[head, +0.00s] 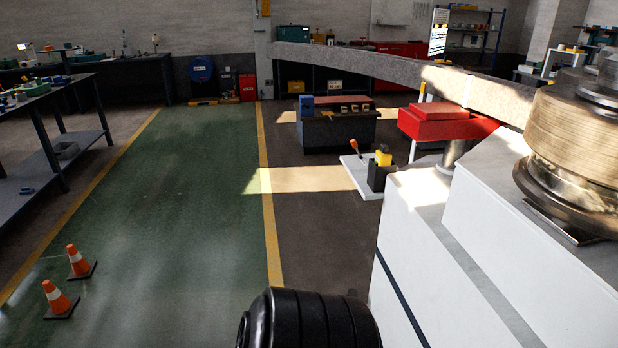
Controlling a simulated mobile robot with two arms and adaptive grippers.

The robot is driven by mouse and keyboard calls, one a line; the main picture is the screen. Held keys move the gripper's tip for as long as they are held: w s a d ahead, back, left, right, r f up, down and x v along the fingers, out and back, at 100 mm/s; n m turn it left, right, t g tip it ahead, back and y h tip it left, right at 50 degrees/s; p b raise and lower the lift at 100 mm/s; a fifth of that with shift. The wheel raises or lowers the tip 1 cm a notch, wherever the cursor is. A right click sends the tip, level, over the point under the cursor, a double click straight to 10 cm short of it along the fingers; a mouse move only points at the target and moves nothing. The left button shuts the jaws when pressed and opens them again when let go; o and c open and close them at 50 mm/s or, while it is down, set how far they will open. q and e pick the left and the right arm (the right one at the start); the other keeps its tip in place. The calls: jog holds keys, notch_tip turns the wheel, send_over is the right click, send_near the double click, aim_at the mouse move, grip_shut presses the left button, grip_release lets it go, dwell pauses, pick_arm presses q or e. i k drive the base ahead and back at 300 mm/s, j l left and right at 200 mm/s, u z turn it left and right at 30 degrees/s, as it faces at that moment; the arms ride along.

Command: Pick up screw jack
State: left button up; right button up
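I cannot make out a screw jack for certain in the head view. A white section bender (425,255) fills the right side, with a large ribbed metal roller (575,140) on top. Neither of my grippers shows in this view. A black ribbed rounded part stands at the bottom edge; I cannot tell what it belongs to.
A green walkway (190,200) with yellow edge lines is clear in the middle. Two orange cones (58,298) stand at its lower left. A dark workbench (55,118) is at left. A low dark cabinet (338,130) and a yellow-black unit (381,168) stand beyond the machine.

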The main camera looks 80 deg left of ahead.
aim_at(350, 292)
jog(key=u, duration=2.35)
jog(key=i+j, duration=0.45)
jog(key=i+u, duration=0.05)
